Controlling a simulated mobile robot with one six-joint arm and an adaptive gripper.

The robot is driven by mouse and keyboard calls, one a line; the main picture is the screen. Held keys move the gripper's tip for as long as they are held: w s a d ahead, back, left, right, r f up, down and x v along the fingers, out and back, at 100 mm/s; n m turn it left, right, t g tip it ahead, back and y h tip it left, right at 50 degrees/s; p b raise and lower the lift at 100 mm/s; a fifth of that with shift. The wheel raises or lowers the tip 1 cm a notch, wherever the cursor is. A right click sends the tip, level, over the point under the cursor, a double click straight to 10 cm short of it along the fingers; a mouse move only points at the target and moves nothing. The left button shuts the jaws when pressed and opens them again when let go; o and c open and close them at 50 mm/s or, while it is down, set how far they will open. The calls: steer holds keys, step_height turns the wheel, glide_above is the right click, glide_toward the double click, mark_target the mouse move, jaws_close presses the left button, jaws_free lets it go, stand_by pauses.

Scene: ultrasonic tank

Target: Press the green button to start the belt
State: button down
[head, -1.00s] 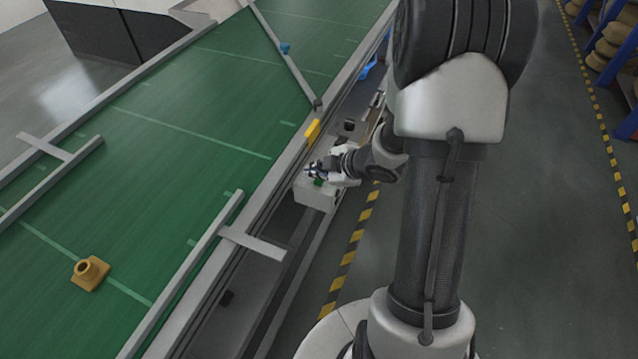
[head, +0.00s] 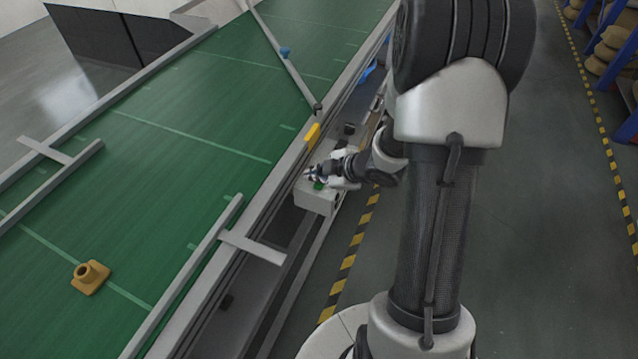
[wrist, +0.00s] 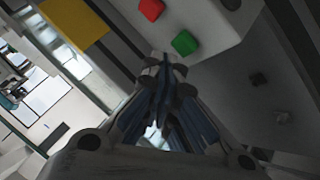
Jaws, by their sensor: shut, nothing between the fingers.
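The green button (wrist: 185,43) sits on a light grey control box (head: 316,201) at the side of the belt. In the wrist view it lies just beyond my fingertips, slightly to the right, with a gap in the picture. In the head view the green button (head: 319,185) shows just below my gripper (head: 311,173). A red button (wrist: 151,9) is next to it on the same panel. My gripper (wrist: 165,68) is shut and empty, pointing at the panel. I cannot tell whether the fingertips touch the panel. The green belt (head: 190,120) carries a small orange-brown part (head: 90,277).
A yellow block (head: 312,135) sits on the belt's side rail beside the box. A diagonal bar (head: 285,50) crosses the belt farther up. Grey guide rails stand along the belt. Open floor with yellow-black tape lies to the right.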

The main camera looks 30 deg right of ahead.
steer(key=shift+f, duration=0.1)
steer(key=shift+f+b, duration=0.3)
